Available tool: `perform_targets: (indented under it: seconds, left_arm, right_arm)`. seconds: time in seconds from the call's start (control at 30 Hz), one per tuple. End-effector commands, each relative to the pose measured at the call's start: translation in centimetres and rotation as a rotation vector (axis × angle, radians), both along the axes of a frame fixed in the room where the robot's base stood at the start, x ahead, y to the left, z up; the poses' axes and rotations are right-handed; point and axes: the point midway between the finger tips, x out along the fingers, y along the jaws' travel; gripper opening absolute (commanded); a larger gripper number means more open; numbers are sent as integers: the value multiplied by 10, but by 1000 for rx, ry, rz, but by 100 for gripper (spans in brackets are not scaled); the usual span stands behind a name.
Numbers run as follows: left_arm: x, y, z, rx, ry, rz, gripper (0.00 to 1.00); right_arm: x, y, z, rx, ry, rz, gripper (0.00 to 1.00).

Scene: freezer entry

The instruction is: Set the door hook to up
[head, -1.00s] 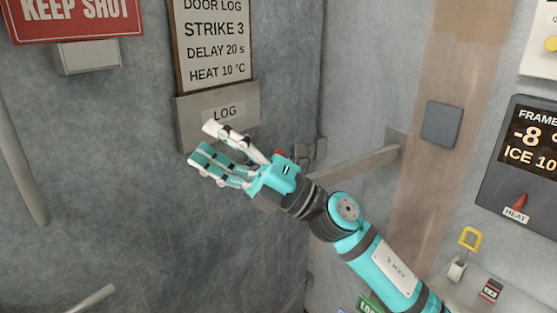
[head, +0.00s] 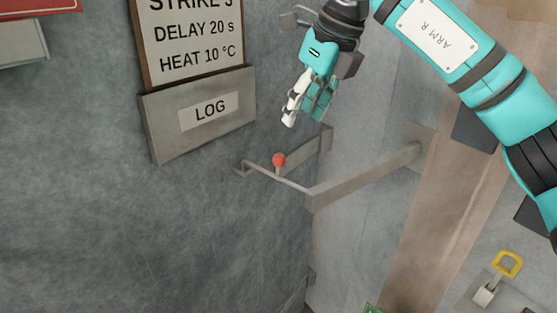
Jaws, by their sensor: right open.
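The door hook (head: 293,184) is a thin grey metal rod with a red ball knob (head: 278,160) standing up from it. It lies roughly level, slanting slightly, between a small bent end near the door at left and the tip of a flat wall bracket (head: 365,176) at right. My right gripper (head: 302,118) hangs above the knob, fingers pointing down, open and empty. It appears apart from the knob and the rod. My left gripper is not in view.
A grey LOG holder (head: 200,115) with a sign above it is fixed on the door, left of the hook. A flat strip (head: 322,150) sits behind the rod. The door surface below the hook is clear.

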Motion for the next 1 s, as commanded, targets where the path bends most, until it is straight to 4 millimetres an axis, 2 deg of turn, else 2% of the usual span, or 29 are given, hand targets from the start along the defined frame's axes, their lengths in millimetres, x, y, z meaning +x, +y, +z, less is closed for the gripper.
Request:
perform_targets:
  seconds: [0.03, 0.1, 0.23, 0.33, 0.5, 0.6, 0.7, 0.8, 1.0]
  left_arm:
    - [-21, 1, 2, 3, 33, 0, 0]
    - [-44, 3, 5, 6, 67, 0, 0]
    - [-67, 4, 12, 8, 99, 0, 0]
    - [-56, 3, 19, 7, 84, -1, 0]
    - [-14, 0, 33, 0, 18, -1, 0]
    - [-3, -1, 39, -1, 2, -1, 0]
    - [-6, 0, 41, 0, 9, -1, 0]
    - [-20, 0, 42, 1, 29, -1, 0]
    - [-41, 2, 41, 5, 61, -1, 0]
  right_arm:
    - [3, 2, -10, -1, 4, 0, 47]
    - [7, 7, -23, 0, 6, 1, 47]
    - [15, 14, -50, 1, 6, 1, 47]
    - [21, 21, -69, 1, 5, 2, 47]
    - [30, 31, -101, 2, 6, 2, 47]
    - [34, 35, -117, 2, 4, 3, 47]
    - [38, 38, -128, 2, 2, 2, 47]
    - [40, 40, -136, 3, 2, 2, 47]
    - [41, 41, -140, 3, 0, 2, 47]
